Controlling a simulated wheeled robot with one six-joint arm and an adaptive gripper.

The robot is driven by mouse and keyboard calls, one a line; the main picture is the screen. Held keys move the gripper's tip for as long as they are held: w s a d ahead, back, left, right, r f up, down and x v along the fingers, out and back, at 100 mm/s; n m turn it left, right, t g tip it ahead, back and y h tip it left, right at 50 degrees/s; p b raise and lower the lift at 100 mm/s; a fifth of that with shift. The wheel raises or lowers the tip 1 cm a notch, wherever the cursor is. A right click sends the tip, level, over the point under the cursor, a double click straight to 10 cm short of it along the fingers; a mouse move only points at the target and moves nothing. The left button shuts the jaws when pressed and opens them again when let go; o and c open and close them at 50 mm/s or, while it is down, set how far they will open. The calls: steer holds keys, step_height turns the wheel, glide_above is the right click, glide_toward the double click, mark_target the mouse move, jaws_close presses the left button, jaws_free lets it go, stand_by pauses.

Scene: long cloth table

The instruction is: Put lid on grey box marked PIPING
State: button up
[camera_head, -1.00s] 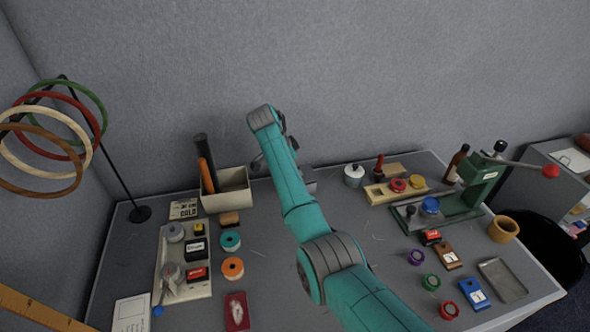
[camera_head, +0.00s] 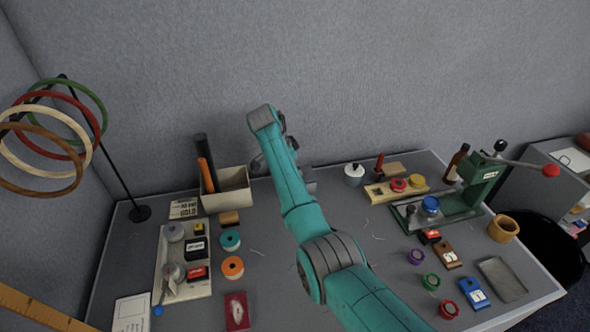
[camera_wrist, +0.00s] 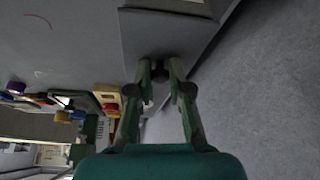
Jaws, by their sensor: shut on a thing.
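In the wrist view my gripper (camera_wrist: 160,75) is shut on a small dark knob between its fingertips. The knob appears to belong to a flat grey lid (camera_wrist: 165,38) just beyond the fingers. A pale strip shows past the lid's far edge; I cannot tell whether it is the box. A bit of a grey box (camera_head: 309,187) shows just right of the arm, near the back wall. No PIPING marking is readable, and whether lid and box touch is hidden.
A cream open bin (camera_head: 232,190) with dark and orange rods stands left of the arm. A white lidded pot (camera_head: 353,175) and a wooden tray (camera_head: 380,194) stand to the right. A green press (camera_head: 470,190) is farther right. The wall is close behind.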

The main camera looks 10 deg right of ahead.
steer(key=o, duration=1.4)
steer(key=shift+r, duration=3.5)
jaws_close()
steer(key=shift+f, duration=2.9)
